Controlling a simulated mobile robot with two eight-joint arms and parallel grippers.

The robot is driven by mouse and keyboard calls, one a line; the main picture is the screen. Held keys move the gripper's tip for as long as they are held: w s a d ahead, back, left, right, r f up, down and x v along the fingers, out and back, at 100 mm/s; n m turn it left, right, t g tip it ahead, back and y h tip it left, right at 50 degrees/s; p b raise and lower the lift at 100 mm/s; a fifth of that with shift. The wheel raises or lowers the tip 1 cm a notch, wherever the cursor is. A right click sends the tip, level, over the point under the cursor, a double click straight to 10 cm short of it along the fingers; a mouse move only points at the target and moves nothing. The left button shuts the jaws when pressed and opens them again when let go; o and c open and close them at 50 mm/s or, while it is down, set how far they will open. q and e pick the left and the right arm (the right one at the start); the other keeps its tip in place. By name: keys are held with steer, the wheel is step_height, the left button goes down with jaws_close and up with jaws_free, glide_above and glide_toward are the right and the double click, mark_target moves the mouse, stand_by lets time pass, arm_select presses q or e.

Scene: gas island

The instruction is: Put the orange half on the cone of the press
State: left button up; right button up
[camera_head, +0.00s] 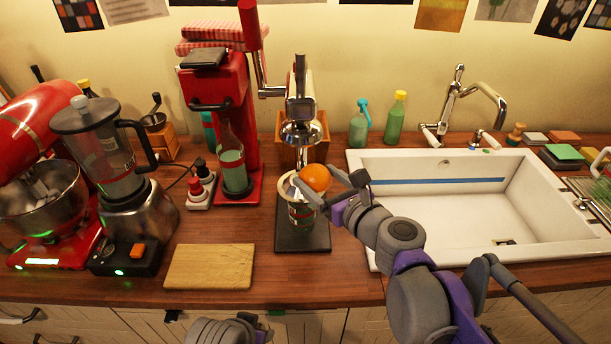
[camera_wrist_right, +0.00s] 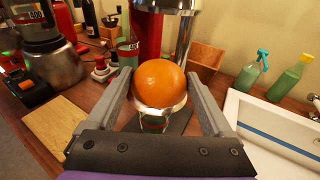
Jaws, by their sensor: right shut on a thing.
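The orange half (camera_head: 315,178) is held by my right gripper (camera_head: 318,186) at the front right of the press, below its chrome upper part. In the right wrist view the orange half (camera_wrist_right: 160,83) sits between the two fingers of my right gripper (camera_wrist_right: 158,92), its rounded peel towards the camera. The chrome press (camera_head: 299,132) stands on a dark base; its upper part (camera_wrist_right: 168,5) shows above the orange half in the wrist view. The cone is hidden, so I cannot tell whether the orange half touches it.
A patterned cup (camera_head: 302,215) stands under the orange half. A red machine with a bottle (camera_head: 232,160) is left of the press. A cutting board (camera_head: 209,267) lies front left. The white sink (camera_head: 440,215) is right; a blender (camera_head: 105,150) is far left.

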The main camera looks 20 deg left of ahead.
mark_target(305, 177)
steer(key=x, duration=0.4)
steer(key=shift+w+a+r, duration=0.3)
steer(key=shift+r, duration=0.1)
steer(key=f, duration=0.3)
steer(key=shift+w+a, duration=0.25)
steer(key=shift+f, duration=0.3)
steer(key=shift+f, duration=0.1)
steer(key=o, duration=1.2)
steer(key=shift+c, duration=0.2)
